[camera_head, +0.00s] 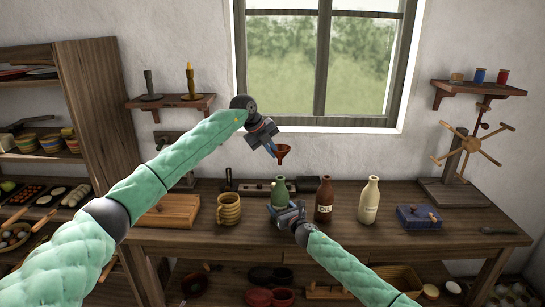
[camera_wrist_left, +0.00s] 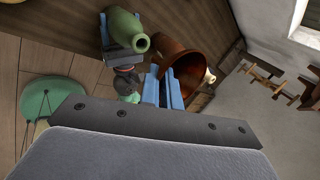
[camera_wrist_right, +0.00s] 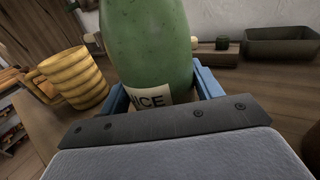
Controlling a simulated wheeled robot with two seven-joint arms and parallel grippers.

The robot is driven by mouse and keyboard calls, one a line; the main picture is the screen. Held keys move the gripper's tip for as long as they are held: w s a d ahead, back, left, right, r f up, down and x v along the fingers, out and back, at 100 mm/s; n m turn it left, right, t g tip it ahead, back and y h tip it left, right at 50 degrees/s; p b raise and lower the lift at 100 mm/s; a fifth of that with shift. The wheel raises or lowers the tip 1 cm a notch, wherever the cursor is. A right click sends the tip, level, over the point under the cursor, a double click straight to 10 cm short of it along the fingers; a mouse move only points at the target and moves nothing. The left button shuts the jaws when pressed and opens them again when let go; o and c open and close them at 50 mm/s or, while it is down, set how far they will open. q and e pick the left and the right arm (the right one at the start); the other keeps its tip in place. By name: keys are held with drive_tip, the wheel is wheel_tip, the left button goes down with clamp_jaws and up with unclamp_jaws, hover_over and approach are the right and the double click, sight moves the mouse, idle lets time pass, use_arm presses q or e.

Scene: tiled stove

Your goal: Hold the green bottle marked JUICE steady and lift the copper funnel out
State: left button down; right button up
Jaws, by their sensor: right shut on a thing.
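The green bottle (camera_head: 279,188) stands upright on the wooden table. My right gripper (camera_head: 289,214) is shut around its lower body. In the right wrist view the bottle (camera_wrist_right: 147,40) fills the space between the blue fingers, and its label, ending in "ICE", is partly hidden. The copper funnel (camera_head: 282,151) is in the air above the bottle, apart from its mouth. My left gripper (camera_head: 272,149) is shut on the funnel at its rim. The left wrist view shows the funnel (camera_wrist_left: 190,60) at the fingertips and the open mouth of the bottle (camera_wrist_left: 139,43).
A brown bottle (camera_head: 324,200) and a cream bottle (camera_head: 369,200) stand right of the green one. A yellow ribbed mug (camera_head: 229,209) stands to its left. A blue box (camera_head: 419,217) lies farther right. A dark tray (camera_wrist_right: 281,43) is behind. The window is above.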

use_arm(q)
drive_tip(key=shift+r, duration=0.4)
use_arm(e)
drive_tip(key=o, duration=1.5)
